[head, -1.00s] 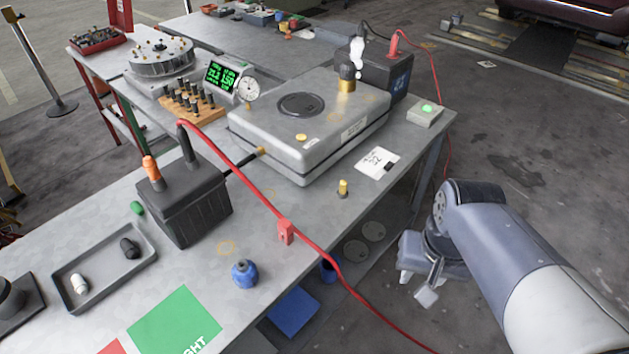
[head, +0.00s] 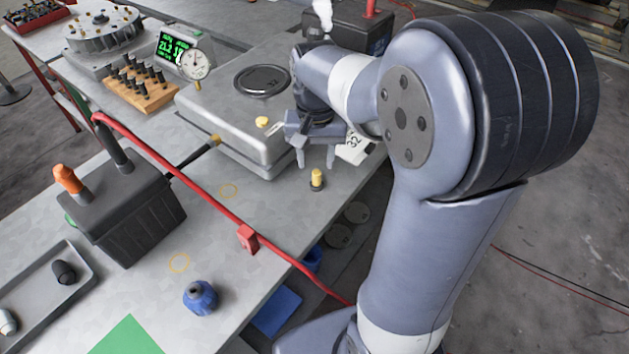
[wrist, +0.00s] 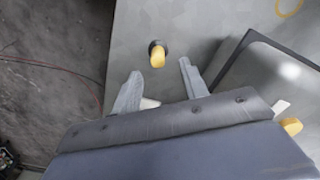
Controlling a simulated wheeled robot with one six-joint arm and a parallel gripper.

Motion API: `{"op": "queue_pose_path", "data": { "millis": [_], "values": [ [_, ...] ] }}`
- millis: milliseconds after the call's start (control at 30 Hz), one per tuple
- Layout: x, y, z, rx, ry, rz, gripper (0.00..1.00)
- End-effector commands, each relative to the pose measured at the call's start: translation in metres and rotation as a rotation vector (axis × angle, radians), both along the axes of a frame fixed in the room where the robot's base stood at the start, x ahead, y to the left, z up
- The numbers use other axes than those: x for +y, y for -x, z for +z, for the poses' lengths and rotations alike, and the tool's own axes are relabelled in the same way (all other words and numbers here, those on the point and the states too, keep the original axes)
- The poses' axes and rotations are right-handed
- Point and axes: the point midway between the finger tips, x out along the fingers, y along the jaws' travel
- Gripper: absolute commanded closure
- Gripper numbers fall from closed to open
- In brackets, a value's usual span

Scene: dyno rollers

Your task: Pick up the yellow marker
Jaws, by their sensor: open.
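The yellow marker (head: 317,178) stands upright on the grey bench near its front edge, with a dark base. It also shows in the wrist view (wrist: 157,55), ahead of and between the lines of the two fingers. My gripper (head: 315,163) is open and empty, just behind and above the marker in the head view. In the wrist view my gripper (wrist: 160,82) has its fingers spread, with the marker just beyond the fingertips and apart from them.
A grey metal case (head: 235,115) stands just left of my gripper. A red cable (head: 170,170) crosses the bench left of the marker. The bench edge drops off right of the marker.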

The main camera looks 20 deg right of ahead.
Motion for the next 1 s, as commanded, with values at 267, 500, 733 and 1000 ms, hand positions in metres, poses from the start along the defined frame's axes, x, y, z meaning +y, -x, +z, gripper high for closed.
{"op": "queue_pose_path", "data": {
  "millis": [267, 500, 733, 1000],
  "values": [
    [-0.001, 0.005, -0.034, 0.004, 0.000, 0.000, 0.58],
    [-0.001, 0.004, -0.054, 0.000, 0.000, 0.001, 0.58],
    [-0.001, 0.004, -0.054, -0.001, 0.000, 0.001, 0.61],
    [-0.001, 0.004, -0.054, -0.001, 0.000, 0.001, 0.83]
  ]
}}
